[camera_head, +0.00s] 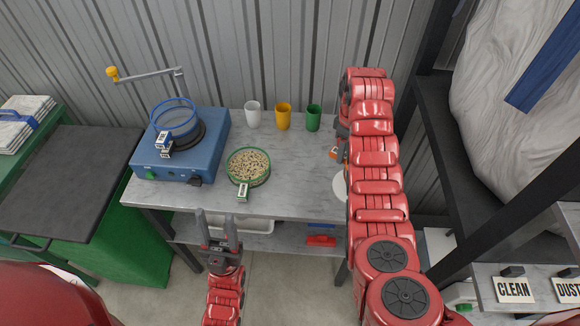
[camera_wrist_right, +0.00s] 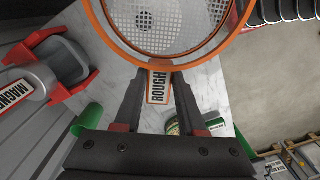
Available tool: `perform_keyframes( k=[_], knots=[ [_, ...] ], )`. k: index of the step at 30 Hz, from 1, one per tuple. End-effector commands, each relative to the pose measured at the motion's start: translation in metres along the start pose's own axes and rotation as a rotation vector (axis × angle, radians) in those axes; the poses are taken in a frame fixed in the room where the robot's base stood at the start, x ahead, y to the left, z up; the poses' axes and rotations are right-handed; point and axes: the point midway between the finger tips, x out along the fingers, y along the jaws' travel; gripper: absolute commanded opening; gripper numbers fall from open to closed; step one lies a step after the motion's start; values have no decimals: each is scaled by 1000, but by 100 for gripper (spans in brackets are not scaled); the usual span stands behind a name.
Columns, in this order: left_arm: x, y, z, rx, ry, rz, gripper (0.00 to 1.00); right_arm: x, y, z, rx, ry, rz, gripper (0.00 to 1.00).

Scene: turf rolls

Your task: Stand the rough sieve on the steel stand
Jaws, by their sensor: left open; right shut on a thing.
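The rough sieve has an orange rim (camera_wrist_right: 235,62) and a pale mesh (camera_wrist_right: 165,20); its label (camera_wrist_right: 158,88) reads ROUGH. My right gripper (camera_wrist_right: 157,78) is shut on the sieve's label end, in the right wrist view. In the head view my right arm hides most of this sieve and the gripper; a bit of orange (camera_head: 334,152) shows beside the arm. A pale round shape (camera_head: 340,187) is partly covered by the arm; I cannot tell whether it is the steel stand. My left gripper (camera_head: 218,218) is open and empty in front of the table.
A magnet tool (camera_wrist_right: 30,82) lies left in the wrist view.

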Motion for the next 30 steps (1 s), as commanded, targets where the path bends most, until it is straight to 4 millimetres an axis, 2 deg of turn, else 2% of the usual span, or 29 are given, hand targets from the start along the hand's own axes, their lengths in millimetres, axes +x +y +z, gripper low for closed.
perform_keyframes(
  k=[1, 5, 9, 15, 18, 21, 23, 30],
  knots=[
    [22, -1, -4, 0, 0, 0, 50, 2, -16, -6, -129, -7, -3, 0],
    [46, -2, -8, 0, 0, 0, 50, 28, -57, -15, -462, -7, -4, 0],
    [72, -4, -12, 0, 0, 0, 50, 52, -110, -19, -793, -1, -6, 0],
    [97, -5, -16, 0, 0, 0, 50, 72, -180, -15, -1146, 2, -4, 0],
    [103, -5, -17, 0, 0, 0, 50, 76, -200, -12, -1248, 1, 0, 0],
    [103, -5, -17, 0, 0, 0, 50, 81, -210, -11, -1300, 0, 0, 0],
    [98, -5, -16, 0, 0, 0, 50, 84, -210, -15, -1313, 1, 2, 0],
    [51, -3, -9, 0, 0, 0, 50, 96, -183, -51, -1315, 0, 5, 0]
  ],
)
